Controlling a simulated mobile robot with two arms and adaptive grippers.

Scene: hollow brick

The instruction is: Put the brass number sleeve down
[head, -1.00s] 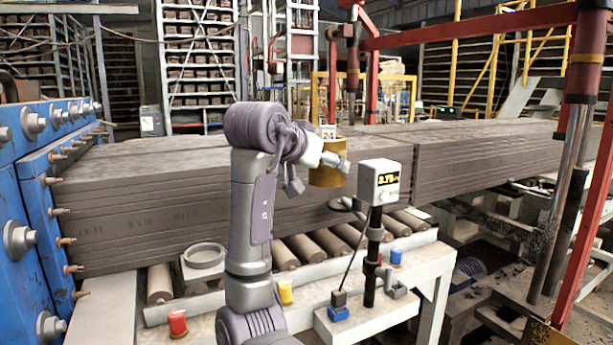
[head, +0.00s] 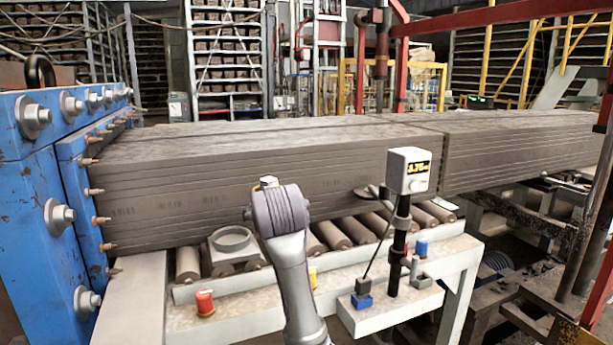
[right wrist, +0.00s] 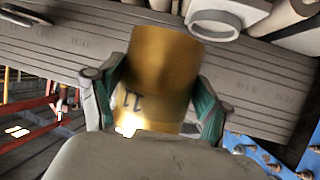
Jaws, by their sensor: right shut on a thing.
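The brass number sleeve (right wrist: 163,62) is a gold cylinder with a dark "11" that appears upside down in the right wrist view. My right gripper (right wrist: 151,78) is shut on it, with a green-lined finger on each side. In the head view the sleeve and the gripper do not show; only my right arm is seen in front of the rollers. A grey ring (head: 232,238) sits on a pale square base by the rollers. It also shows in the right wrist view (right wrist: 216,28), apart from the sleeve. My left gripper is not in view.
Long stacked grey slabs (head: 250,185) lie behind the rollers. A blue bolted press (head: 35,190) stands at left. A post with a display box (head: 409,170) stands right of my arm. A red button (head: 205,302) and a blue-based switch (head: 362,300) are on the front ledge.

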